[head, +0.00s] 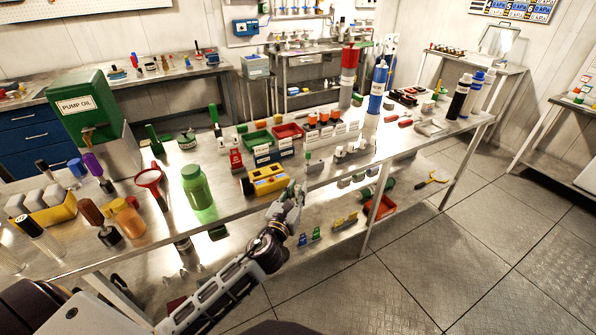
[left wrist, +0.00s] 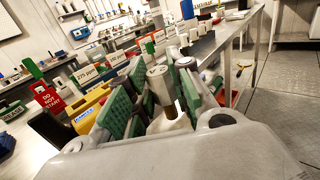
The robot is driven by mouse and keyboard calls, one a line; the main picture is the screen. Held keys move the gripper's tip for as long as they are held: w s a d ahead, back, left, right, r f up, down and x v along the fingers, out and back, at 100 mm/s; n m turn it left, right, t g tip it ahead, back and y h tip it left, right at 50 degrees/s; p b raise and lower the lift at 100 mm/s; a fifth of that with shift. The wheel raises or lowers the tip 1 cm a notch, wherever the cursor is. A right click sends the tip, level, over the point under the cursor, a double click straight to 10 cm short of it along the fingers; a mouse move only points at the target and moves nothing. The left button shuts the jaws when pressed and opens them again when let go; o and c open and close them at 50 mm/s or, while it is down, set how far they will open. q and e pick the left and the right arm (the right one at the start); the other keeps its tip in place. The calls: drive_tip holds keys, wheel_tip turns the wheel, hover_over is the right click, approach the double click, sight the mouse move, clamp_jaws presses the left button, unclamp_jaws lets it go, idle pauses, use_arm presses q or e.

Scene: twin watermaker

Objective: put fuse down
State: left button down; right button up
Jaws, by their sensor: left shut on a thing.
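My left gripper (head: 294,193) is in front of the bench's near edge, just right of the yellow device (head: 265,180). In the left wrist view its green-padded fingers (left wrist: 155,98) are shut on the fuse (left wrist: 161,86), a pale grey cylinder with a brownish lower part. The fuse is tilted slightly in that view, and its lower end is partly hidden by the gripper. In the head view the gripper hides most of the fuse. My right gripper is not in view.
The bench (head: 235,207) holds a green jar (head: 197,187), a red funnel (head: 149,179), a green bin (head: 257,139), a red bin (head: 287,131) and a red "do not start" sign (left wrist: 46,98). A row of small grey parts (head: 352,152) stands right of the gripper. Bare floor (head: 430,265) lies right.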

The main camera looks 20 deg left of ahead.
use_arm(q)
drive_tip(key=s+f, duration=0.3)
drive_tip(key=f, duration=0.2)
drive_tip(key=shift+s+d+f+h, duration=0.2)
drive_tip(key=shift+d+h, duration=0.1)
drive_tip(key=shift+d, duration=0.1)
